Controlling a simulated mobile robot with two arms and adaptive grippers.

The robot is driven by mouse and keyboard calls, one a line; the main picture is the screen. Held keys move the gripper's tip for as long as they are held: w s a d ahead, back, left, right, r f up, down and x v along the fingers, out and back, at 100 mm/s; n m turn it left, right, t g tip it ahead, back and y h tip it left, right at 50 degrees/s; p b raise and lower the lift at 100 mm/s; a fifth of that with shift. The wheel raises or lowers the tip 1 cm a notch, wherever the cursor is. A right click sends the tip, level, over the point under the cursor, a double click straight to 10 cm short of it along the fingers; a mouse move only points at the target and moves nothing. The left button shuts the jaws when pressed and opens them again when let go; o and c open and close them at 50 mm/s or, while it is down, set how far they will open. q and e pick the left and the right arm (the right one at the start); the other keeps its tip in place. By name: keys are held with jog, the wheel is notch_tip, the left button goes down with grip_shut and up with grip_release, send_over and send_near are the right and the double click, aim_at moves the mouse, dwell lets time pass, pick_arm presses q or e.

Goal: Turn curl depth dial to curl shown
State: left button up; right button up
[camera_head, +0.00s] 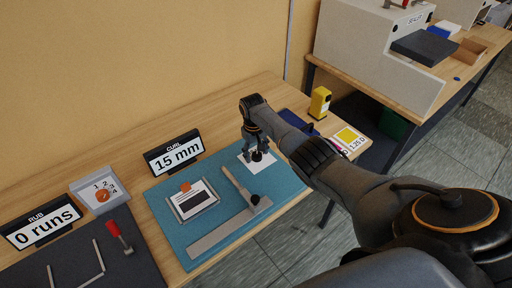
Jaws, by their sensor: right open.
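A black sign (174,154) headed CURL reads "15 mm" at the back of the table. A grey box (85,184) with numbers 1 to 4 carries an orange dial (103,195), left of that sign. I cannot tell which way its pointer faces. My right gripper (257,157) points down, open, over a white square (244,165) on the teal mat (160,215). A dark round part shows between or under its fingers; I cannot tell whether they touch it. The gripper is well right of the orange dial. My left gripper is not in view.
A framed card (193,201) and a metal square (224,229) with a black knob lie on the mat. A sign (42,223) reads RUB "0 runs". A yellow block (320,101) stands behind my right arm.

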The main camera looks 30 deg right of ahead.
aim_at(255, 155)
notch_tip(255, 155, up, 12)
jog(key=shift+a, duration=0.35)
jog(key=shift+f, duration=0.15)
dwell(0.4)
